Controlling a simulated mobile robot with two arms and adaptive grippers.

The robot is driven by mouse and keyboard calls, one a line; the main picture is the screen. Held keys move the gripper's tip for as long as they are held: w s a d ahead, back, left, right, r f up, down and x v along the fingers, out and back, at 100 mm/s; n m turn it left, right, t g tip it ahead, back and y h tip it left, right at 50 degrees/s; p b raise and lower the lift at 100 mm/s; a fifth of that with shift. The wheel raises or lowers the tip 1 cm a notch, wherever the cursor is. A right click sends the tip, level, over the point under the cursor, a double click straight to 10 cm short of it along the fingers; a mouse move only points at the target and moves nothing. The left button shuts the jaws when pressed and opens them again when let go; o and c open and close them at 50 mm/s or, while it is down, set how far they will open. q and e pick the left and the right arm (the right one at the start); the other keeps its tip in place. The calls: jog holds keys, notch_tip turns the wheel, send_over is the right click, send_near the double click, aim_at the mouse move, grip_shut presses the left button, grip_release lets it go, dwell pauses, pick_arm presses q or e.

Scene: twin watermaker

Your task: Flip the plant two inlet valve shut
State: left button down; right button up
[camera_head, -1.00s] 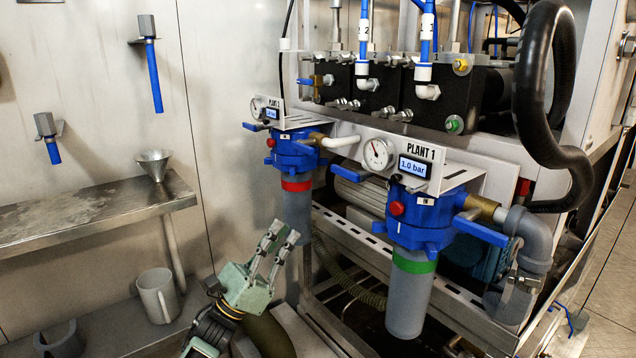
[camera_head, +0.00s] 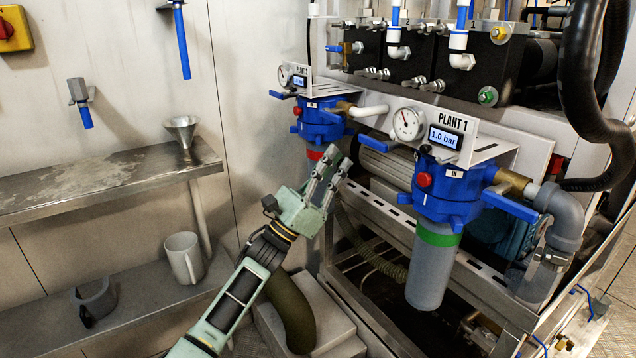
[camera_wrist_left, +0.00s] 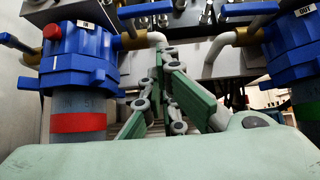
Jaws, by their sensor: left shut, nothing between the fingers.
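The plant two filter housing (camera_head: 318,122) is blue with a red button and a red band, at the back centre of the head view. In the left wrist view the housing (camera_wrist_left: 78,60) is at the left, marked IN. A blue lever (camera_wrist_left: 145,8) extends rightward above its brass fitting (camera_wrist_left: 131,41), roughly horizontal; I take it as the inlet valve lever. My left gripper (camera_head: 337,164) is shut and empty, its fingers pointing up just below and right of the housing in the picture. They cover part of the grey bowl. I see no contact with the lever. My right gripper is out of view.
The plant one housing (camera_head: 445,190), with a green band, stands to the right; its blue lever (camera_head: 510,207) sticks out. A white bent pipe (camera_head: 369,111) runs beside plant two. A steel shelf (camera_head: 100,180), funnel (camera_head: 182,128) and mug (camera_head: 183,257) are at the left.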

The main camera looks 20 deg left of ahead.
aim_at(333, 116)
pick_arm(q)
jog(key=shift+r, duration=1.9)
jog(key=shift+s+r+n+p, duration=0.1)
jog(key=shift+n+p, duration=0.2)
jog(key=shift+p, duration=0.1)
jog(key=shift+d+r+n+t+y, duration=0.1)
jog(key=shift+n+t+y, duration=0.4)
jog(key=shift+y, duration=0.1)
jog(key=shift+s+d+r+n+t+y+p, duration=0.1)
jog(key=shift+s+d+n+t+y+p, duration=0.05)
jog(key=shift+n+t+y+p, duration=0.5)
